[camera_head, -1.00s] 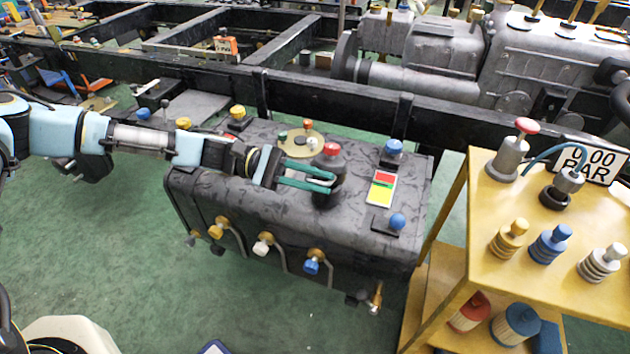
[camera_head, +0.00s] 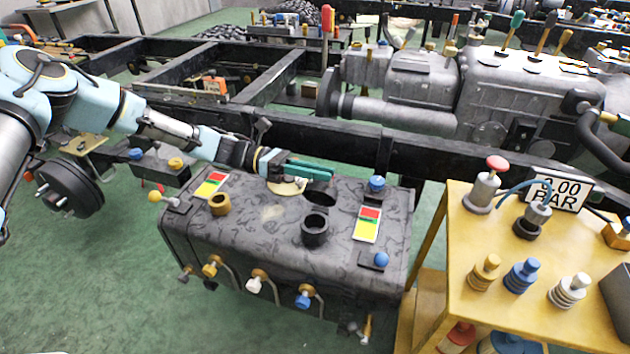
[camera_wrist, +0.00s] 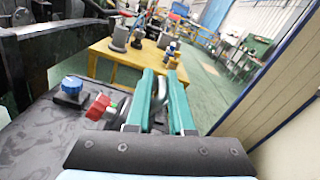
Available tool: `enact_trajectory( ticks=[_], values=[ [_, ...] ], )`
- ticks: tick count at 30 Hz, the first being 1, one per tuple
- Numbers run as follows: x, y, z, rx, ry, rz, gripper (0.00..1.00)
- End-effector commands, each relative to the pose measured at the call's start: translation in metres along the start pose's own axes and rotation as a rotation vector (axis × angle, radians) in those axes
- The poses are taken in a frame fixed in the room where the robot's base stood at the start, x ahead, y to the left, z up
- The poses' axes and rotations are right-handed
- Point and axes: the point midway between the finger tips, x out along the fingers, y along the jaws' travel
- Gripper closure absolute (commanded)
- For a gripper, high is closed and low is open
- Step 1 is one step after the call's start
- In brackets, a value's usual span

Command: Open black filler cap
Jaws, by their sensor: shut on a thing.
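My gripper (camera_head: 325,172) has green fingers and is above the dark tank (camera_head: 240,262), near its far edge. It is shut on the black filler cap, which the fingers mostly hide in the head view. A grey rounded piece (camera_wrist: 161,98), likely this cap, shows between the fingers in the wrist view. The open black filler neck (camera_head: 315,228) stands bare on the tank top, nearer the viewer than the gripper and apart from it. A dark oval patch lies under the fingertips; I cannot tell whether it is shadow.
Blue caps (camera_head: 376,183) and red-yellow-green labels (camera_head: 367,224) are on the tank top. A brass disc (camera_head: 287,187) lies under my gripper, and a brass neck (camera_head: 219,203) stands at left. A black chassis rail runs behind. A yellow table (camera_head: 520,255) with fittings stands at right.

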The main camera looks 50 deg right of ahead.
Motion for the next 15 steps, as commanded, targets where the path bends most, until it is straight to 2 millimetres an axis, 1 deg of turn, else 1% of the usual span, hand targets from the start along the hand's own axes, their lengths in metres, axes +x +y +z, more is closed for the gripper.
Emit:
enact_trajectory(
  ticks=[3, 15],
  values=[
    [0.000, 0.007, 0.000, -0.064, 0.005, 0.000, 1.00],
    [0.000, 0.016, 0.001, -0.059, 0.005, 0.002, 1.00]
  ],
)
